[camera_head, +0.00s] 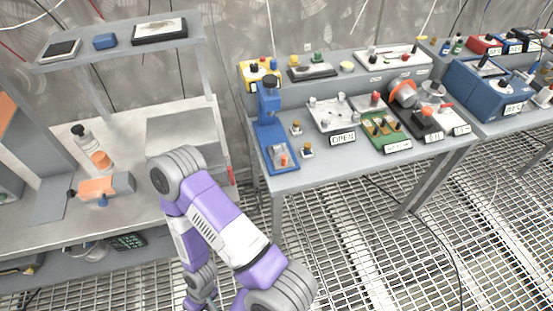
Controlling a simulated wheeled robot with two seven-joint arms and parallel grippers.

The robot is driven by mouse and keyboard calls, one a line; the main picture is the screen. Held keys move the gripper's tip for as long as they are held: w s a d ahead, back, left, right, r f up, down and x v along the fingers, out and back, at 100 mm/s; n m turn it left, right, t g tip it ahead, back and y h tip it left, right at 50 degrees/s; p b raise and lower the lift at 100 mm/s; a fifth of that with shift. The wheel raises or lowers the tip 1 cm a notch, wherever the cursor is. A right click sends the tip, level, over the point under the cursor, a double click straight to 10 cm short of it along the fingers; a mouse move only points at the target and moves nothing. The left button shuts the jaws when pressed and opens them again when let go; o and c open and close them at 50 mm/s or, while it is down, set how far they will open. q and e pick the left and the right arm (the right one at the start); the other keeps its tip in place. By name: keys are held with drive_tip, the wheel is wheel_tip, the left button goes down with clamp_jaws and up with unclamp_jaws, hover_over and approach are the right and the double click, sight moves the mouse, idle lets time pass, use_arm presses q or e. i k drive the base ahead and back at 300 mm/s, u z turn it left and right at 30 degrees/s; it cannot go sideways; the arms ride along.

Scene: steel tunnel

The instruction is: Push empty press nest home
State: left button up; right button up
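A blue press (268,108) stands at the left end of the grey middle table, with an upright column and a long flat base. A pale nest-like block (279,152) sits on the front part of that base, ahead of the column. A small orange-red part shows at the block; I cannot tell whether it lies in it or belongs to it. How far in the block sits is too small to tell. One purple and white arm of mine crosses the lower left foreground, apart from the press. Neither gripper shows.
The middle table (330,172) also holds small knobbed parts, an "OPEN" panel fixture (338,112), a green board (385,130) and an orange-grey round device (402,92). A left bench (130,220) carries a bottle (88,142). Grated floor (345,255) lies open in front.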

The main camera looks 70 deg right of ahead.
sight(279, 154)
drive_tip(key=k, duration=0.65)
drive_tip(key=z, duration=1.3)
drive_tip(key=i, duration=0.5)
drive_tip(key=u, duration=0.05)
